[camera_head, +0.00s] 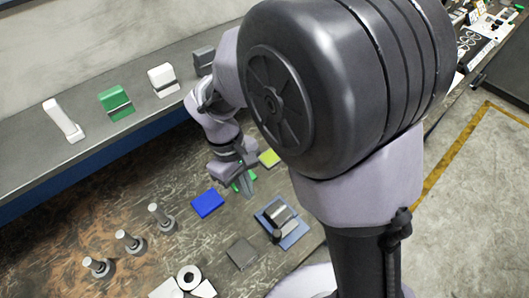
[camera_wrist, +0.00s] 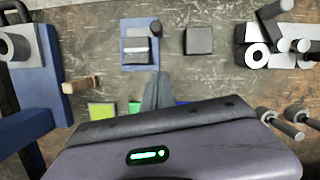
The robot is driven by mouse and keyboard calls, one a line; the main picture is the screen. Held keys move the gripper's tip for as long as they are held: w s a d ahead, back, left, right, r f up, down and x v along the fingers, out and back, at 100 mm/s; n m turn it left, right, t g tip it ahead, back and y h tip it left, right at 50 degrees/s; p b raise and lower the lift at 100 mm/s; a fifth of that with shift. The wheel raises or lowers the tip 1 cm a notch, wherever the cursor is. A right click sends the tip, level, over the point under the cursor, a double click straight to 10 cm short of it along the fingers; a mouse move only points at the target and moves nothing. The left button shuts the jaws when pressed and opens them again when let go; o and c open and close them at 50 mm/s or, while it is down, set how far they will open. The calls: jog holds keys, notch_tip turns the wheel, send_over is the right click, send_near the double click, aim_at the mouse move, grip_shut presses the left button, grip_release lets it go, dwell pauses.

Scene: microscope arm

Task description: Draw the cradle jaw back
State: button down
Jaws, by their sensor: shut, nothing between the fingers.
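The cradle appears to be the small fixture on a blue base plate (camera_head: 293,240), with pale metal blocks on it. In the wrist view the same blue base (camera_wrist: 126,62) lies ahead of my fingertips. A pale block (camera_wrist: 136,45), which may be the jaw, crosses it, with a dark round-ended rod beside it. I cannot tell for sure which block is the jaw. My gripper (camera_head: 248,191) is shut and empty above the table, to the upper left of the fixture and apart from it. It also shows in the wrist view (camera_wrist: 157,84), pointing down.
A blue pad (camera_head: 208,203) and a yellow-green pad (camera_head: 269,158) lie near my gripper. Three knobbed posts (camera_head: 130,241) stand at left. A dark square plate (camera_head: 242,253) and white parts with a ring (camera_head: 188,277) lie in front. A shelf (camera_head: 40,172) behind holds several blocks.

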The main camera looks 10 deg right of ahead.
aim_at(285, 229)
jog(key=b+x, duration=0.1)
jog(key=x, duration=0.2)
jog(key=b+x, duration=0.2)
jog(key=x, duration=0.1)
jog(key=b+x, duration=0.1)
jog(key=x, duration=0.2)
jog(key=shift+s+a+f+b, duration=0.1)
jog(key=shift+s+f+b, duration=0.2)
jog(key=shift+s, duration=0.15)
jog(key=shift+s+d+f+b, duration=0.25)
jog(key=shift+s+d+b, duration=0.35)
jog(key=shift+s+d, duration=0.6)
jog(key=shift+s+d+r, duration=0.1)
jog(key=shift+s+d, duration=0.15)
jog(key=shift+d, duration=0.05)
jog(key=shift+s+d, duration=0.1)
